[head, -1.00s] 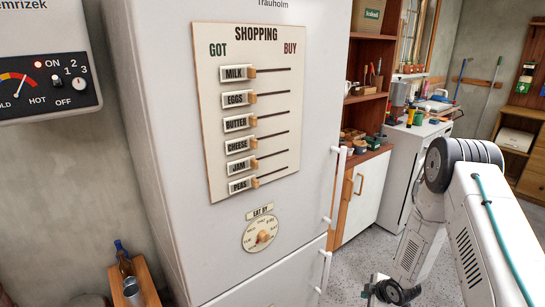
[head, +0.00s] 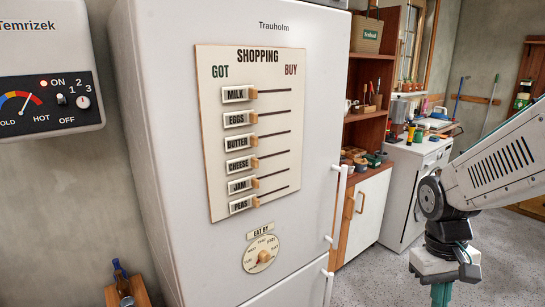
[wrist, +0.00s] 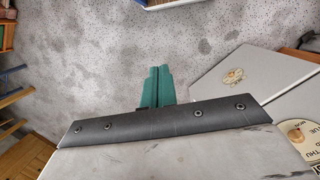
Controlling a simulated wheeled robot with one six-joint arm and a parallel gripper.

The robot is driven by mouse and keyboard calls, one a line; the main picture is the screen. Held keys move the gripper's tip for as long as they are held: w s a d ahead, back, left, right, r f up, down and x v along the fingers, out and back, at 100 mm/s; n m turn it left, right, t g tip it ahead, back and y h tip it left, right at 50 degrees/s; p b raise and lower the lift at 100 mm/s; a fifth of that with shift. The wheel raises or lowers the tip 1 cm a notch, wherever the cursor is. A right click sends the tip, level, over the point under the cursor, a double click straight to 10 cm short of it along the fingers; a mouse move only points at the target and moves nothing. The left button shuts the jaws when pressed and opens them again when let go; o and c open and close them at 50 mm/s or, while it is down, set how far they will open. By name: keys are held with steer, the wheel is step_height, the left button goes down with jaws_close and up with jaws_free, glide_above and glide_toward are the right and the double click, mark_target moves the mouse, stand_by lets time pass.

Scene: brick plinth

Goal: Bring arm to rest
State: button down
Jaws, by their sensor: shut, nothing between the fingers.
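My gripper (head: 441,294) hangs at the bottom right of the head view, pointing down, its lower end near the picture's edge. In the wrist view its green fingers (wrist: 157,87) are together over the speckled floor, with nothing between them. It is apart from the fridge (head: 300,240), to the right of it in the head view. My arm reaches in from the right edge.
The fridge door carries a shopping board (head: 247,130) with several sliders and an eat-by dial (head: 262,254). A white washing machine (head: 410,190) and a wooden shelf unit (head: 367,130) stand behind. Grey floor (head: 370,275) is clear between fridge and arm.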

steer(key=s+a+r+t+y, duration=0.1)
steer(key=s+a+r+t, duration=0.2)
steer(key=s+r, duration=0.8)
steer(key=shift+s+a+r+t, duration=0.3)
steer(key=shift+s+a, duration=0.1)
steer(key=shift+a, duration=0.75)
stand_by(0.5)
